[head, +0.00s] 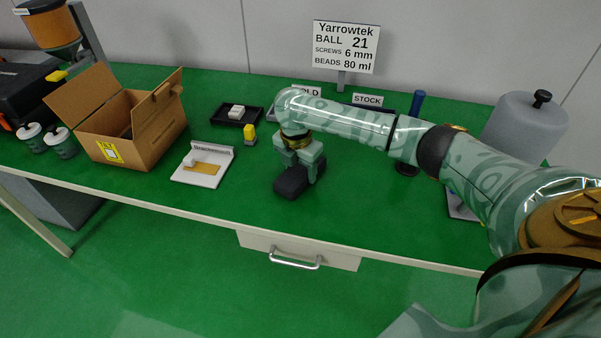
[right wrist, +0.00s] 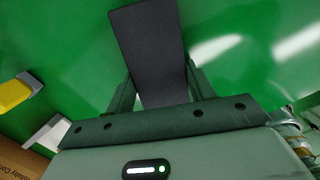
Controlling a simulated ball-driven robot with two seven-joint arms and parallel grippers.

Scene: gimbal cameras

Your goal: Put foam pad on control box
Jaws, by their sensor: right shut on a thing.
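My right gripper (head: 303,172) points down over the middle of the green bench and is shut on a dark grey block, which looks like the foam pad (head: 292,187). In the right wrist view the foam pad (right wrist: 150,50) is a flat dark rectangle between the two fingers (right wrist: 160,85), stretching away from the palm. I cannot tell whether its underside touches the bench. I cannot make out for sure which thing is the control box. My left gripper is not in view.
An open cardboard box (head: 130,125) stands at the left. A grey cylinder (head: 520,125) stands at the right. The bench front is clear.

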